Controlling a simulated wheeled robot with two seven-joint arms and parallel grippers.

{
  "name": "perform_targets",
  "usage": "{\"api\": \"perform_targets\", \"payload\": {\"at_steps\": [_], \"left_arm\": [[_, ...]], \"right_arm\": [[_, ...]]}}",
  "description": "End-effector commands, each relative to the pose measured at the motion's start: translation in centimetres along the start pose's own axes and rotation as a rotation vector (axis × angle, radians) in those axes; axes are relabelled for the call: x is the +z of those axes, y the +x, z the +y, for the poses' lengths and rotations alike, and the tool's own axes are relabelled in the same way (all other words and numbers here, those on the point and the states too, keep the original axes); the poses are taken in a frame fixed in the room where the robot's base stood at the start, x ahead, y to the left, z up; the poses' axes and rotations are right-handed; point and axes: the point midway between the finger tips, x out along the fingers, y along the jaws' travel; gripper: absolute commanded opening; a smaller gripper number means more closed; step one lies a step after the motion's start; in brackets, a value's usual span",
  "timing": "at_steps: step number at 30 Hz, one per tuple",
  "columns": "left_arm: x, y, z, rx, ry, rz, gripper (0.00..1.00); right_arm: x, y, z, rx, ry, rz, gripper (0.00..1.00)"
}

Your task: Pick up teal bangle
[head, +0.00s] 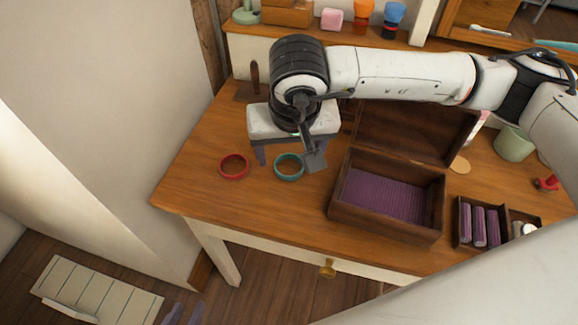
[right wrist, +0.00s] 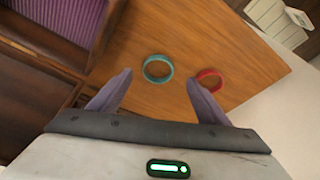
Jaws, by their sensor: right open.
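The teal bangle (head: 289,178) lies flat on the wooden desk, to the left of the open box. My right gripper (head: 283,156) is open and empty above the desk, beside the bangle in the head view. In the right wrist view the teal bangle (right wrist: 146,70) shows just beyond and between the two spread purple-grey fingertips (right wrist: 160,80), with no visible contact. Part of the right gripper's fingers is hidden by the wrist in the head view. My left gripper (head: 183,313) shows only its fingertips at the bottom edge, apart, low over the floor.
A red bangle (head: 219,171) lies left of the teal one; it also shows near the right finger in the wrist view (right wrist: 209,73). An open purple-lined wooden box (head: 336,208) stands to the right. A wall (head: 110,90) borders the desk's left. The desk front is clear.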

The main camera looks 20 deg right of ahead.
Motion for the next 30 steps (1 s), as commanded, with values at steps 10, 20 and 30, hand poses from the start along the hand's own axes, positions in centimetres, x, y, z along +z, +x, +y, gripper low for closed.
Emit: {"api": "perform_targets", "payload": {"at_steps": [10,20,30], "left_arm": [[-0.7,-0.1,-0.3,-0.005,-0.001,0.006,0.31],[0.0,0.0,-0.4,-0.008,-0.004,-0.006,0.31],[0.0,-0.1,-0.4,-0.008,-0.004,-0.005,0.31]], "right_arm": [[-0.5,3.5,0.3,0.003,0.002,-0.004,0.70],[-0.7,6.5,0.4,0.001,-0.001,-0.001,0.70],[-0.7,6.4,0.4,0.001,-0.001,0.000,0.38]]}}
